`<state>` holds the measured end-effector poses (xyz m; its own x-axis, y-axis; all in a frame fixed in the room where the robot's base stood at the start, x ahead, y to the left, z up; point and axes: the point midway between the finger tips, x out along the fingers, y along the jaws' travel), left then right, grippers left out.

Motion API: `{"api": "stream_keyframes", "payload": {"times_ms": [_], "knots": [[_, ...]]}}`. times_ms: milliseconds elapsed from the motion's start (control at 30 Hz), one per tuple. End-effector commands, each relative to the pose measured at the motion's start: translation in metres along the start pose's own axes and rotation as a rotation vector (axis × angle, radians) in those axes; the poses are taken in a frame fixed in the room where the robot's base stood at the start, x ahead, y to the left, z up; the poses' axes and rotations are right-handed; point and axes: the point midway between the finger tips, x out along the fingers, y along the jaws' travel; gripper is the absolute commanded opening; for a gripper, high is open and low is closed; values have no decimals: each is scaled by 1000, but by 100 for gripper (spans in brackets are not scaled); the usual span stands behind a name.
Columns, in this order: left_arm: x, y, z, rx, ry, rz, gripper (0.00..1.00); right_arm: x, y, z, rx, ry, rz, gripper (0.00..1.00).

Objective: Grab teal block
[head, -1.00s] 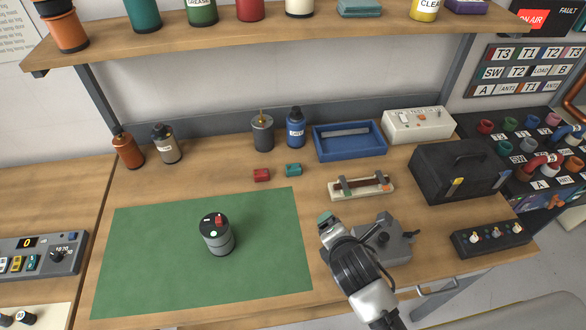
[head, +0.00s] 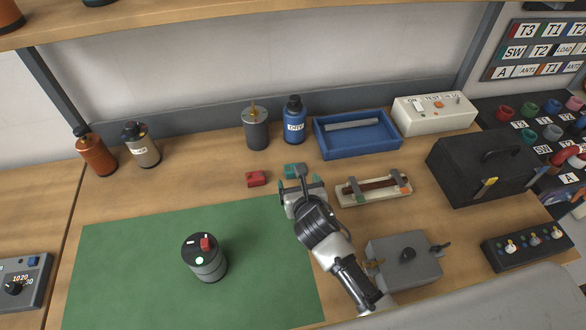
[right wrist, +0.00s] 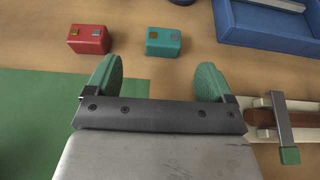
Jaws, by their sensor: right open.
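The teal block (head: 290,171) lies on the wooden bench just beyond the far edge of the green mat, partly hidden by my right gripper in the head view. My right gripper (head: 301,187) is open and empty. In the right wrist view its two green fingertips (right wrist: 157,78) are apart, and the block lies beyond them, between their lines. The block is not between the fingers. My left gripper is not in view.
A red block (head: 256,179) lies left of the teal one. A blue tray (head: 357,151) is behind and right; a fuse-like holder (head: 373,198) is on the right. A grey canister (head: 256,128) and blue bottle (head: 294,128) stand behind. A dark cylinder (head: 204,258) stands on the green mat (head: 130,270).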

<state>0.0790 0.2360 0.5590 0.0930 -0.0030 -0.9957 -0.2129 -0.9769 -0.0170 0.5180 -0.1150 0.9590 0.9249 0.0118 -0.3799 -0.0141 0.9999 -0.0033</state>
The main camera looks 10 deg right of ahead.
Motion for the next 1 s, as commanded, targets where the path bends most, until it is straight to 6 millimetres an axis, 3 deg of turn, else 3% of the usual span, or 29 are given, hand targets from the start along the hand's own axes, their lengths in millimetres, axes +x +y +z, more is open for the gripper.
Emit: {"api": "stream_keyframes", "payload": {"times_ms": [167,500,867,1000], "knots": [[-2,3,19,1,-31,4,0,15,0,1,3,0,0,83],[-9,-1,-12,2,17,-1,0,56,-5,4,5,1,-1,83],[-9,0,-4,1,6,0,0,67,-5,3,3,1,0,83],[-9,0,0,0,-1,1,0,67,-5,3,3,1,0,66]]}}
